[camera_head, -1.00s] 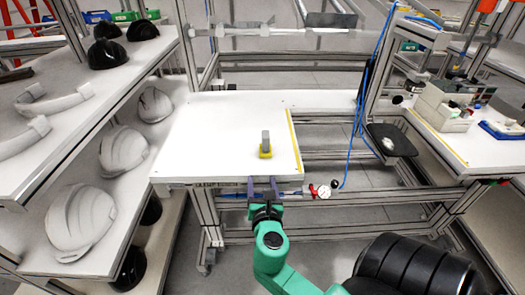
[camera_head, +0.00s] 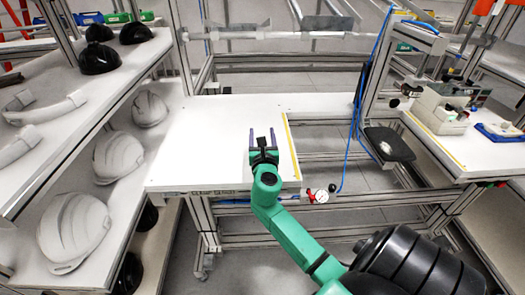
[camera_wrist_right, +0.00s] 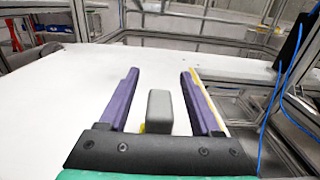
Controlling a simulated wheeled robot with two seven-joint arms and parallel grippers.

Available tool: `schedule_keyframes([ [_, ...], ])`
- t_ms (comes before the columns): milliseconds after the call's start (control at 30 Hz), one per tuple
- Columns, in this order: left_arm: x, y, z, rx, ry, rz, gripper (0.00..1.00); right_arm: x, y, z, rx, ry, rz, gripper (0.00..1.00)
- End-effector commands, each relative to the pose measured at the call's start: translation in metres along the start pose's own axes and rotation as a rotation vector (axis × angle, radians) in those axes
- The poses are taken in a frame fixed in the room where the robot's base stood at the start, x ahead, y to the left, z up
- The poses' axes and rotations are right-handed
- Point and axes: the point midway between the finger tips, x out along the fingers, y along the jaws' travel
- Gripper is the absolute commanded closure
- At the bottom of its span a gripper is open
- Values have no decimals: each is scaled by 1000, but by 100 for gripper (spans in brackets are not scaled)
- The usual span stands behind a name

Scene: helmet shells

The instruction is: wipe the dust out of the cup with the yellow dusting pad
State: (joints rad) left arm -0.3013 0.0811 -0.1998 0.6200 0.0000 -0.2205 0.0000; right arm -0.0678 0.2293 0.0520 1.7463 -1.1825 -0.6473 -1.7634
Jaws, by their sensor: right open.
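My right gripper (camera_head: 262,134) is over the white table, its two purple fingers open and pointing away from me. In the right wrist view, the grey handle block (camera_wrist_right: 159,108) of the yellow dusting pad stands upright between the open fingers, with a gap on each side. A sliver of the pad's yellow base (camera_wrist_right: 143,128) shows below the handle; the rest is hidden by the gripper body. In the head view my right gripper covers the pad. I cannot make out a cup for certain in either view. My left gripper is not in view.
The white table (camera_head: 210,135) is bare around the gripper, with a yellow strip along its right edge. White helmet shells (camera_head: 118,155) and black ones (camera_head: 98,57) sit on the left shelves. A blue cable (camera_head: 357,110) hangs at right, by a black tray (camera_head: 390,145).

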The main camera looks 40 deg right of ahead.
Motion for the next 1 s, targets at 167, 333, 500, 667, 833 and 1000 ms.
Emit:
schedule_keyframes([
  [167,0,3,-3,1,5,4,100,0,0,0,0,0,0,46],
  [333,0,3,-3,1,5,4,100,-1,0,0,0,0,0,100],
  [500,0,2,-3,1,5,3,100,-1,0,0,0,0,0,100],
  [667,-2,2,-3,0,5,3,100,-1,0,3,0,-1,0,100],
  [833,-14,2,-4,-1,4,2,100,-1,0,28,3,-4,0,100],
  [1000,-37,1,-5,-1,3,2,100,-1,0,83,4,-8,1,100],
])
